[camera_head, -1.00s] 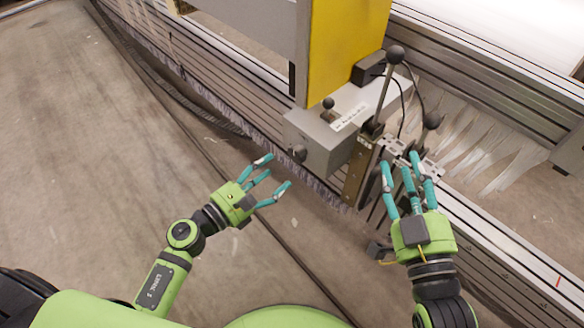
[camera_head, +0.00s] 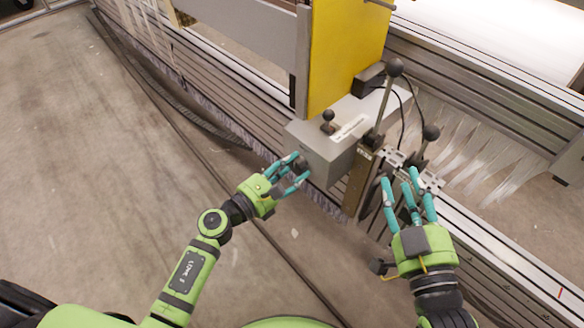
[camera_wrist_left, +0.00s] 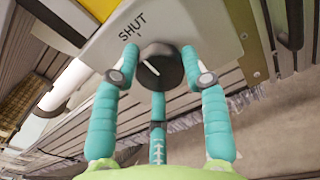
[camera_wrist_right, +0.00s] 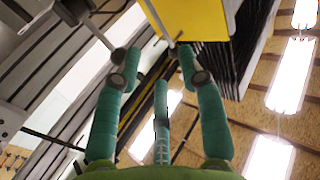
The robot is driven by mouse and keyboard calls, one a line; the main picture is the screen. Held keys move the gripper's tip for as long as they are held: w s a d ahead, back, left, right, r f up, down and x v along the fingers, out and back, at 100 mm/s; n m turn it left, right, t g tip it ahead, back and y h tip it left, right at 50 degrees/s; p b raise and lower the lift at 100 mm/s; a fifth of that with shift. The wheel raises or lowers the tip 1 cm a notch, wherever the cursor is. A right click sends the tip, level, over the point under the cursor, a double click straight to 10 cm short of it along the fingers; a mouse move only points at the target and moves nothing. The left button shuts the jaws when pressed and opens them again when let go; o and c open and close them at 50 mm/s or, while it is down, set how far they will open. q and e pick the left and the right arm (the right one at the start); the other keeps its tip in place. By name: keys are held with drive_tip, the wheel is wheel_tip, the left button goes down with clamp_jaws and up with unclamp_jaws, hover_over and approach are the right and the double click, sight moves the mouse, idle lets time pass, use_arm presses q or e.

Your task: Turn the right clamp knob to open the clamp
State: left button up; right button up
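The dark round clamp knob (camera_wrist_left: 160,67) is on the grey clamp box (camera_head: 322,150), partly covered by my fingers in the head view. In the left wrist view its white pointer line tilts to the upper left, towards the printed word SHUT (camera_wrist_left: 132,30). My left gripper (camera_head: 297,170) is at the knob with its fingers spread. In the left wrist view (camera_wrist_left: 160,75) two fingertips flank the knob and the third is below it; I cannot tell whether they touch it. My right gripper (camera_head: 408,182) is open and empty, beside the rail right of the box.
A black-knobbed lever (camera_head: 386,95) and a second ball-topped lever (camera_head: 428,140) rise right of the box. A yellow panel (camera_head: 345,55) stands behind it. Slotted rails (camera_head: 480,245) and white threads (camera_head: 490,150) lie to the right.

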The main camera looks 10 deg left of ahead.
idle(0.3)
